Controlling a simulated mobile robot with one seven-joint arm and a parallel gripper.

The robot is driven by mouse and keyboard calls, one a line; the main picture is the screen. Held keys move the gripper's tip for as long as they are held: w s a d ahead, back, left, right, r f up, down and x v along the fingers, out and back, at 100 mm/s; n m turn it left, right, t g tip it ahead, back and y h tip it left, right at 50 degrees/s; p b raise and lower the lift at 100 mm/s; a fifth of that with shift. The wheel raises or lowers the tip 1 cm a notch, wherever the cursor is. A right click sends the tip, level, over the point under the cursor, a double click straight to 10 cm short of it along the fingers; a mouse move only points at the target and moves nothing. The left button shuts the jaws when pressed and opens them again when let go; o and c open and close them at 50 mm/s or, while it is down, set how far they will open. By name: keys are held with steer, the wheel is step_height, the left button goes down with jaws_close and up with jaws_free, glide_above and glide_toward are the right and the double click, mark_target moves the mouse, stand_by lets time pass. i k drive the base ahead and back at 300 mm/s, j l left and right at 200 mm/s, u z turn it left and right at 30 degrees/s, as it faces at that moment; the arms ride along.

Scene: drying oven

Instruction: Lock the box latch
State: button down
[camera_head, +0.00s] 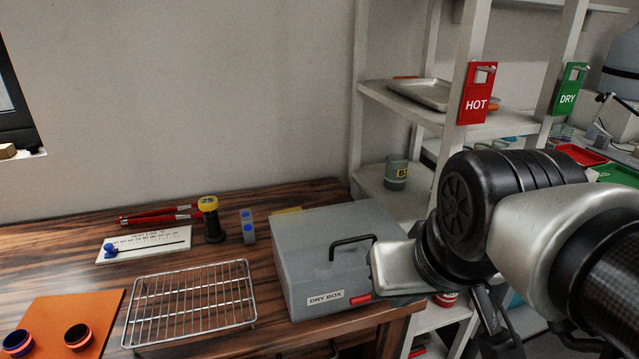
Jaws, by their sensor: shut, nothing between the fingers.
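The grey box (305,255), labelled "DRY BOX", stands on the right end of the wooden table with its lid down. A black handle (350,242) is on its top. A small red latch piece (360,299) shows on its front face, right of the label. I cannot tell its exact position at this size. My arm comes in from the right, and its silver link overlaps the box's right side in the picture. My gripper (496,335) is at the lower right, right of the box and apart from the latch. It is shut and empty, partly cut off by the frame edge.
A wire rack (190,303) and an orange mat (62,325) with two dark round pieces lie left of the box. Red tongs (160,215), a black-and-yellow object (211,220) and a slider board (145,244) lie behind. White shelving (400,182) stands behind the box.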

mark_target(362, 298)
steer(key=l+u, duration=0.9)
steer(key=k+l+z, duration=0.2)
steer(key=k, duration=0.2)
steer(key=k+z, duration=0.2)
steer(key=k, duration=0.15)
